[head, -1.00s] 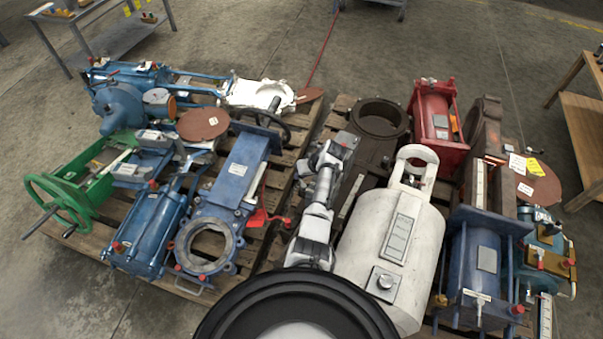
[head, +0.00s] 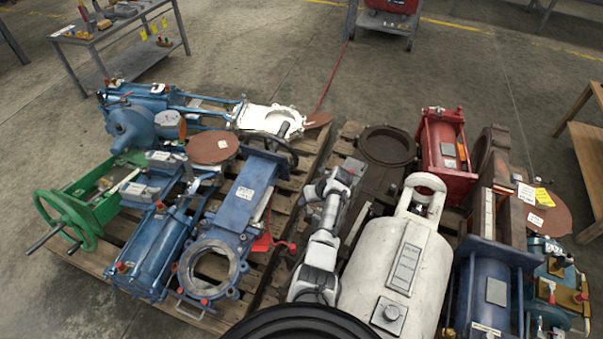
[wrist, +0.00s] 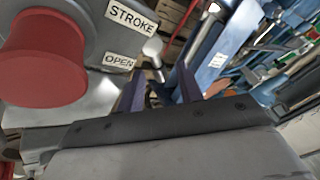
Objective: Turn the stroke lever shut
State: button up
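In the wrist view my gripper (wrist: 158,90) has its two dark fingers apart with a clear gap between them. A pale metal lever (wrist: 153,50) with a rounded end shows between and just beyond the fingertips; I see no finger touching it. Left of it is a grey housing (wrist: 88,40) with white labels reading STROKE (wrist: 131,18) and OPEN (wrist: 118,61). A large red cap (wrist: 40,65) stands out from the housing. In the head view my white and grey arm reaches over the right pallet to a grey unit; the fingers and lever are too small to make out there.
A white tank (head: 395,270) lies right of my arm, and a blue gate valve (head: 235,210) lies left. A dark valve body (head: 387,147) and a red actuator frame (head: 442,145) are beyond. A green frame with handwheel (head: 80,205) is far left. Open floor lies behind the pallets.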

jog(key=n, duration=0.1)
jog(key=n+g+b, duration=0.1)
jog(key=n+b, duration=0.1)
jog(key=shift+a+f+y, duration=0.3)
jog(key=shift+a, duration=0.05)
jog(key=d+r+n+g+b, duration=0.25)
jog(key=d+r+n, duration=0.25)
jog(key=r, duration=0.8)
jog(key=w+a+r+t+h+p, duration=0.2)
jog(key=w+a+r+t, duration=0.6)
jog(key=w+a+r, duration=0.3)
notch_tip(320, 180, up, 3)
jog(key=shift+w+a+r+m+p, duration=0.1)
jog(key=shift+w+a+m+p, duration=0.15)
jog(key=shift+a, duration=0.75)
